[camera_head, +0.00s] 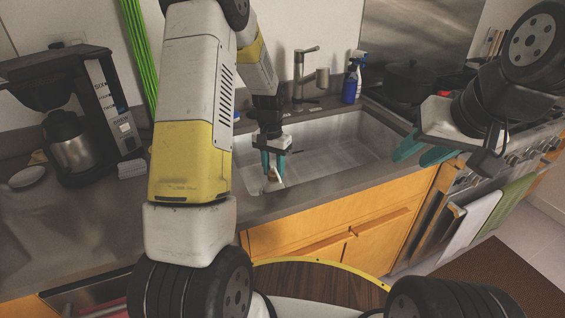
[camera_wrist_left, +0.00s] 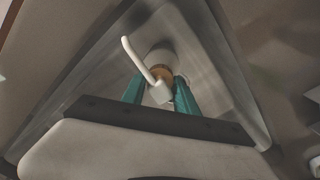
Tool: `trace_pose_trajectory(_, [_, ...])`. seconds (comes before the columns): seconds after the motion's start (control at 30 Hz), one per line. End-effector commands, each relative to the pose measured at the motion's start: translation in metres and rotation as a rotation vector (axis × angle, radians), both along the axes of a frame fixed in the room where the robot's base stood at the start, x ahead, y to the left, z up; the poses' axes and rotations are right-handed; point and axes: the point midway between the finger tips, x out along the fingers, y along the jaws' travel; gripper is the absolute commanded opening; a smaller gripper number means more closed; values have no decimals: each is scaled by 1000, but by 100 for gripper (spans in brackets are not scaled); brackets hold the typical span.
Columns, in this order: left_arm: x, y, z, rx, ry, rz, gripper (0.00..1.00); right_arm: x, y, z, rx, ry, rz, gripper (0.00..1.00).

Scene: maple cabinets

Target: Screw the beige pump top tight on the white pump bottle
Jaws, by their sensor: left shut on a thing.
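My left gripper (camera_head: 273,165) is over the near side of the sink. Its teal fingers are on either side of the pump top, shut on it. In the left wrist view the beige pump top (camera_wrist_left: 160,92), with a long pale spout pointing up and left, sits between the fingertips (camera_wrist_left: 160,95). A tan collar shows under its head, with the white pump bottle (camera_wrist_left: 162,56) partly visible behind it. In the head view only a small pale part shows below the fingers. Whether the thread is tight cannot be seen. My right gripper (camera_head: 423,152) is open and empty, right of the sink.
The steel sink (camera_head: 340,155) lies under my left gripper. A faucet (camera_head: 303,78) and a blue spray bottle (camera_head: 352,80) stand behind it. A coffee maker (camera_head: 85,110) is on the left counter; a dark pot (camera_head: 412,78) is on the stove at right.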

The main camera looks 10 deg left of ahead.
Motion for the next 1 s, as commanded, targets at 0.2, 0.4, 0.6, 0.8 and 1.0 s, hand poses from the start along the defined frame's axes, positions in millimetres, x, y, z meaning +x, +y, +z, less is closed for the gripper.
trace_pose_trajectory(0.2, [0, 0, -1, 0, 0, 0, 0, 0, 0, 0, 0, 0, 0, 36])
trace_pose_trajectory(0.4, [0, 0, -1, -1, 0, -60, 0, 0, 0, 0, 0, 0, 0, 36])
trace_pose_trajectory(0.6, [0, 0, -2, -1, 0, -392, 0, 0, 0, 0, 0, 0, 0, 36])
trace_pose_trajectory(0.8, [1, -1, -3, -1, -1, -529, 0, 0, 0, 0, 0, 0, 0, 36])
trace_pose_trajectory(1.0, [1, -1, -2, 0, -1, -526, 0, 0, 0, 0, 0, 0, 0, 36])
